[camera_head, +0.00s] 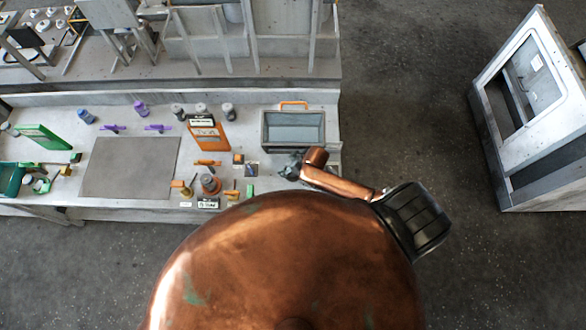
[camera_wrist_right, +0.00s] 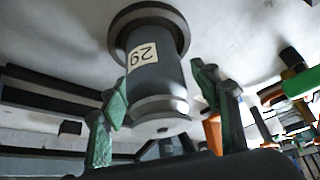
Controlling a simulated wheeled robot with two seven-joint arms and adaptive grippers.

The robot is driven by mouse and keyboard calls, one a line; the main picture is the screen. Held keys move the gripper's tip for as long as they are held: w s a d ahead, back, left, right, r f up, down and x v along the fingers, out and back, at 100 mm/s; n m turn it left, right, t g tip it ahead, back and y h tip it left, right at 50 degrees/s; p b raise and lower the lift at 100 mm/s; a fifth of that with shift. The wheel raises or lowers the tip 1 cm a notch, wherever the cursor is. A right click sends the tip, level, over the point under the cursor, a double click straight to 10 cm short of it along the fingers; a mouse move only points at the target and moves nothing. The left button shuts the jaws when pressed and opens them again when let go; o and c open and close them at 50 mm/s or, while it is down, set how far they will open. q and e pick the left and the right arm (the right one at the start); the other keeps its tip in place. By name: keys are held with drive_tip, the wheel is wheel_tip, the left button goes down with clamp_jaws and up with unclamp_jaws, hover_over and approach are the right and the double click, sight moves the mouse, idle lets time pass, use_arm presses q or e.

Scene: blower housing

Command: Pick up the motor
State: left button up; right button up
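The motor looks to be the grey cylinder (camera_wrist_right: 155,75) with a wide round flange and a pale label reading 29, upside down in the right wrist view. My right gripper (camera_wrist_right: 160,100) is open, with one green-padded finger on each side of the cylinder. A gap shows at the right finger; whether the left finger touches cannot be told. In the head view the right gripper (camera_head: 290,166) is low over the bench at the front of the grey bin, and the motor there cannot be made out from the dark gripper. My left gripper is not in view.
The grey bin (camera_head: 267,142) with an orange handle stands just behind my right gripper. An orange rack (camera_head: 209,133), a flat grey plate (camera_head: 128,168), and several small parts lie to the left. The bench (camera_head: 325,118) ends just right of the gripper.

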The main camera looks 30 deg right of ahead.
clamp_jaws()
idle(0.5)
